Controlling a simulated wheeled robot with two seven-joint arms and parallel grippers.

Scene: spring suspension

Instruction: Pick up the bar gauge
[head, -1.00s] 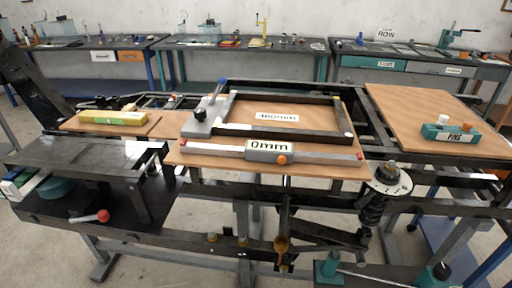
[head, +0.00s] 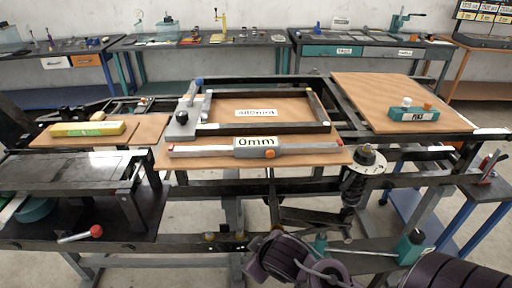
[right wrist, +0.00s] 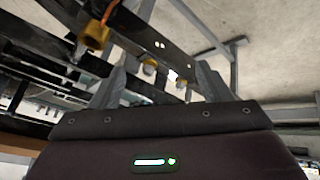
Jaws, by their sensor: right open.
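The bar gauge (head: 205,151) is a long grey bar with red ends, an orange knob and a display reading 0mm. In the head view it lies along the front edge of a brown board (head: 325,159), in front of a dark rectangular frame. My right arm enters at the bottom right of the head view, well below and apart from the gauge. The gauge is not in the right wrist view. My left gripper is not in view.
A spring damper (head: 353,188) stands right of the board. A teal PINS holder (head: 413,113) sits on the right board. A yellow block (head: 88,129) lies on the left board. Dark chassis rails surround the boards. A red-knobbed lever (head: 80,234) is front left.

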